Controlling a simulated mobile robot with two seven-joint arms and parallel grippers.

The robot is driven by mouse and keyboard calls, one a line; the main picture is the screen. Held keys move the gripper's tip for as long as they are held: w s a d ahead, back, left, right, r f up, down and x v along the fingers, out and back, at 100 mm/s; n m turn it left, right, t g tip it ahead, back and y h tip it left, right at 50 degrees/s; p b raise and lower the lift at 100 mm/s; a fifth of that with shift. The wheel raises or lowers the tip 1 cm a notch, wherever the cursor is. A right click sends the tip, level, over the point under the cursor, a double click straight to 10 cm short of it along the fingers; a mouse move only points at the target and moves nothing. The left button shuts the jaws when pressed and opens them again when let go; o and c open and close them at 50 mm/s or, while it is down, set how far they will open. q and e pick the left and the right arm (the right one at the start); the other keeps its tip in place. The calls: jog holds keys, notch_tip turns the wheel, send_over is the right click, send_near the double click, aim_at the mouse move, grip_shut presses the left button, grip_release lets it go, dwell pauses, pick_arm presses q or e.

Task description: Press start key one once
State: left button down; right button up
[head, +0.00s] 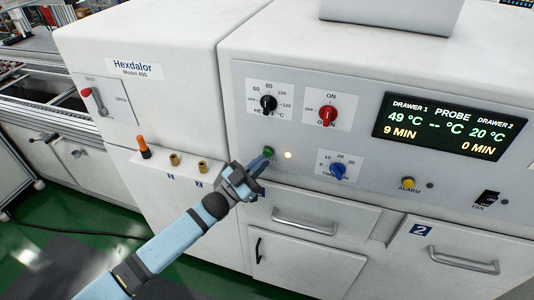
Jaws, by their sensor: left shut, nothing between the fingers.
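A green round key (268,151) sits on the white machine's front panel, left of a small glowing lamp (288,155). Its lower left is partly hidden by my left gripper (260,164). The gripper is shut and empty, with its blue fingertips right at the key. I cannot tell whether they touch it. The key's label is not readable. The display (447,130) reads 49 °C and 9 MIN for drawer 1, and 20 °C and 0 MIN for drawer 2. My right gripper is not in view.
Around the key are a black dial (268,103), a red knob (327,113) and a blue timer dial (337,172). A yellow alarm button (408,183) and a black fan switch (487,198) are further right. Drawer handles (304,222) protrude below. An orange-topped plug (143,147) stands left.

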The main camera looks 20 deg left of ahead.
pick_arm(q)
jog(key=shift+s, duration=0.1)
jog(key=s+p, duration=0.2)
jog(key=s, duration=0.3)
jog(key=shift+a, duration=0.1)
jog(key=shift+w, duration=0.1)
dwell(0.6)
jog(key=s+a+f+n+g+y, duration=0.1)
jog(key=s+f+n+g+y, duration=0.2)
jog(key=s+f+y, duration=0.3)
jog(key=s+a+f+n+g+y, duration=0.1)
jog(key=s+f+n+g+y, duration=0.3)
jog(key=s+f, duration=0.9)
jog(key=s+y, duration=0.2)
jog(key=s, duration=0.1)
jog(key=shift+s+a+f+n, duration=0.15)
jog(key=shift+s+a+n, duration=0.15)
